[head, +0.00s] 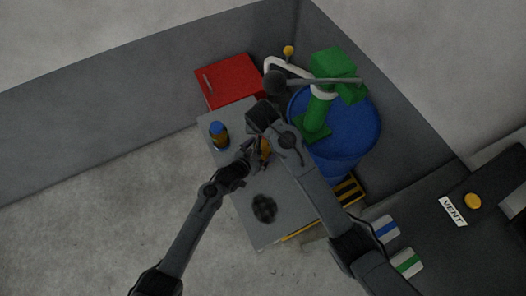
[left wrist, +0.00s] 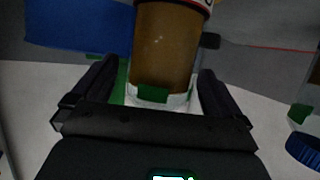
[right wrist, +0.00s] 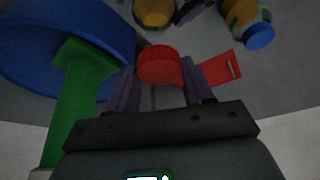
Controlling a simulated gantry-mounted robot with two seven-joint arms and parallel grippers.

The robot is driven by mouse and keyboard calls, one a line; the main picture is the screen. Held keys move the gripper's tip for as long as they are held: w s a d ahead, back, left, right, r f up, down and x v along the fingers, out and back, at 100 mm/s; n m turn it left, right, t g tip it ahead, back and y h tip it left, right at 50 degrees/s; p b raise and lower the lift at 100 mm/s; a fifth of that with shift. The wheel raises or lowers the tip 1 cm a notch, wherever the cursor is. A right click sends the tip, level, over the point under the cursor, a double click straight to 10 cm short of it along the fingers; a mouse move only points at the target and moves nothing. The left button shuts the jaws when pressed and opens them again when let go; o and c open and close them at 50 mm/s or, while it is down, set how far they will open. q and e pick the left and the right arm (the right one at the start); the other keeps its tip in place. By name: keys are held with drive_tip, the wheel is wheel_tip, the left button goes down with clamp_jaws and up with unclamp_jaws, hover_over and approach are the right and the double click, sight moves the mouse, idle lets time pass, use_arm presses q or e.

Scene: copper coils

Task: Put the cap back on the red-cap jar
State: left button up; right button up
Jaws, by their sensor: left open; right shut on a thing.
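The amber jar (head: 265,148) stands on the grey table, and in the left wrist view its brown body (left wrist: 165,50) is between my left fingers. My left gripper (head: 251,155) is open around it. In the right wrist view the jar's round amber mouth (right wrist: 154,12) is uncapped at the top edge. The red cap (right wrist: 158,66) is between the fingers of my right gripper (right wrist: 160,78), which is shut on it. The cap appears apart from the jar. In the head view my right arm hides the cap.
A blue-capped jar (head: 219,136) stands on the table (head: 243,222) to the left. A dark round object (head: 264,208) lies toward the front. A red box (head: 228,80) is at the back. A blue drum (head: 340,150) with a green fitting (head: 317,115) stands right.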

use_arm(q)
drive_tip(key=shift+x, duration=0.85)
drive_tip(key=shift+c, duration=0.5)
drive_tip(key=c, duration=1.3)
use_arm(e)
hover_over(263, 141)
drive_tip(key=s, duration=0.1)
drive_tip(key=shift+f, duration=2.5)
drive_tip(key=shift+f, duration=0.1)
drive_tip(key=shift+f, duration=0.8)
use_arm(q)
drive_tip(key=shift+a, duration=0.1)
use_arm(e)
drive_tip(key=shift+f, duration=0.5)
